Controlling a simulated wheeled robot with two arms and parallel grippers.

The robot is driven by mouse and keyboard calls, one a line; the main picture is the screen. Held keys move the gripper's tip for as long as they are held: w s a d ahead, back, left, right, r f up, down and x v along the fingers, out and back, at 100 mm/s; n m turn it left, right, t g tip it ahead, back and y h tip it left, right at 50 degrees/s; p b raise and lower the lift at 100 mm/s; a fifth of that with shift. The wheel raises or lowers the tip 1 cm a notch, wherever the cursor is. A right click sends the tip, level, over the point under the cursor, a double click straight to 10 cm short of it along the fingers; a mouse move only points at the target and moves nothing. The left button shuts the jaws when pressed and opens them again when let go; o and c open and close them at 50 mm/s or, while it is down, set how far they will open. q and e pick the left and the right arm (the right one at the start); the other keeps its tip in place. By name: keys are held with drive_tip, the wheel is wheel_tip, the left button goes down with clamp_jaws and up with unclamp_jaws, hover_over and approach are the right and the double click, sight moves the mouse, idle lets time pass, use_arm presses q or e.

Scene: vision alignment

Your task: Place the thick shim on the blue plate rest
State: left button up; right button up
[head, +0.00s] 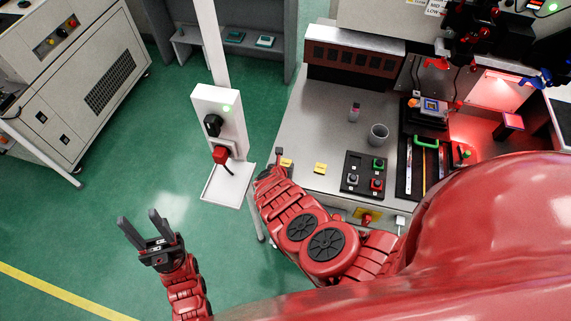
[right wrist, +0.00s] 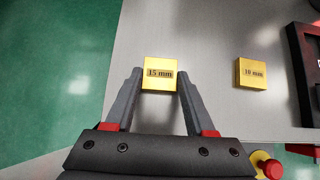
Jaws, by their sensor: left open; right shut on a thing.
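The thick shim (right wrist: 160,68) is a yellow block marked 15 mm. In the right wrist view it sits between the fingertips of my right gripper (right wrist: 159,80), which is shut on it at the table's edge. The shim also shows in the head view (head: 287,163), beside the dark end of my right arm. I cannot tell whether it touches the table. My left gripper (head: 139,217) is open and empty over the green floor. A small blue square part (head: 431,105) is on the fixture at the right; I cannot tell if it is the blue plate rest.
A second yellow shim (right wrist: 250,73), marked 10 mm, lies to the right on the grey table. A black button panel (head: 364,175), a grey cup (head: 378,134) and a green handle (head: 426,142) are farther right. A white post with a switch box (head: 217,125) stands left of the table.

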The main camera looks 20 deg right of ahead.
clamp_jaws()
drive_tip(key=shift+r, duration=0.1)
